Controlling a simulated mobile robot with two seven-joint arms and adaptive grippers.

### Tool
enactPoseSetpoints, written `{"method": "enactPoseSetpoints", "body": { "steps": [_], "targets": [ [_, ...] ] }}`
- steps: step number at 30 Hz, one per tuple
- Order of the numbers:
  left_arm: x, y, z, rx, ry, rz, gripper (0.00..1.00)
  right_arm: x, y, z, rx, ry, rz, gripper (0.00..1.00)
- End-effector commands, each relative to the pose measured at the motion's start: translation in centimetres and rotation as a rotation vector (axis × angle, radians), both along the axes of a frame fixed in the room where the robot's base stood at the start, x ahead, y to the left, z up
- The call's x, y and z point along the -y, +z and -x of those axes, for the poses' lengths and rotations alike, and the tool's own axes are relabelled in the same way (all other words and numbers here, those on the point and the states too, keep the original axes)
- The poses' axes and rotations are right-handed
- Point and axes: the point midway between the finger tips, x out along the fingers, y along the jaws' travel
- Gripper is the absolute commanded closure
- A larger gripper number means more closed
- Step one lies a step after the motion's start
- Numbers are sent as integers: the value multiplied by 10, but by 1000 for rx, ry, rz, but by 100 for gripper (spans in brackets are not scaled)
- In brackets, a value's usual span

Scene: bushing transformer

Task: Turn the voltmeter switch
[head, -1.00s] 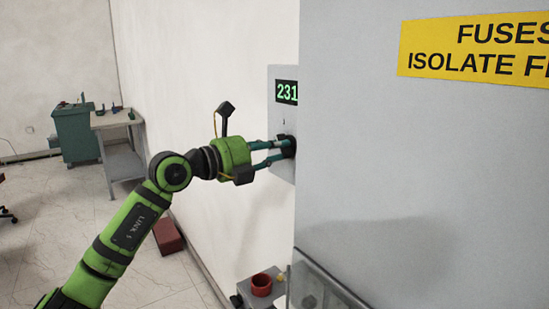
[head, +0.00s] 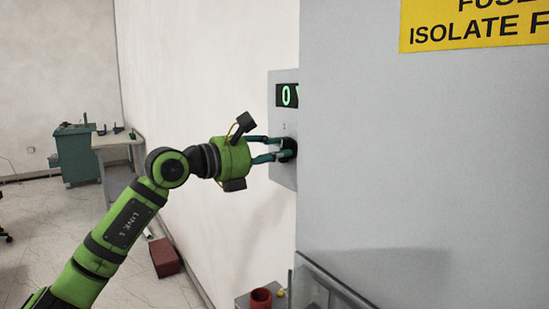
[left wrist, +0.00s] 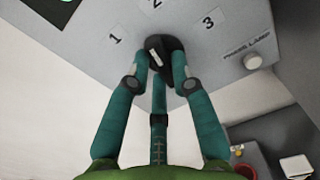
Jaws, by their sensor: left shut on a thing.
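The voltmeter panel (head: 284,119) is a grey plate on the wall, partly hidden by the big grey cabinet. Its dark display (head: 288,95) shows a green 0 and the start of another character. The black voltmeter switch (head: 288,149) is a knob below the display. In the left wrist view the switch (left wrist: 158,52) has a white mark and sits below the printed numbers 1, 2 and 3. My left gripper (head: 279,148) is shut on the switch, one teal finger on each side; it also shows in the left wrist view (left wrist: 162,72). My right gripper is not in view.
A grey cabinet (head: 400,160) with a yellow label (head: 475,24) fills the right side. A press-lamp button (left wrist: 252,61) is on the panel. A red pot (head: 261,298) stands low near the wall. A green cabinet and table (head: 120,139) stand far left.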

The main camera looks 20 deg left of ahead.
Motion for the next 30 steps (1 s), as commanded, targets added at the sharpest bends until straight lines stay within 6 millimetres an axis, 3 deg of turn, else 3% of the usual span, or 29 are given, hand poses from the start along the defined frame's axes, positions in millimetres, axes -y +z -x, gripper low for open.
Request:
{"method": "enactPoseSetpoints", "body": {
  "steps": [13,30],
  "targets": [
    [0,1,0,162,0,-207,100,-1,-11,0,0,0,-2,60],
    [0,2,0,194,0,-248,100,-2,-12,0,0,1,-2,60]
  ]
}}
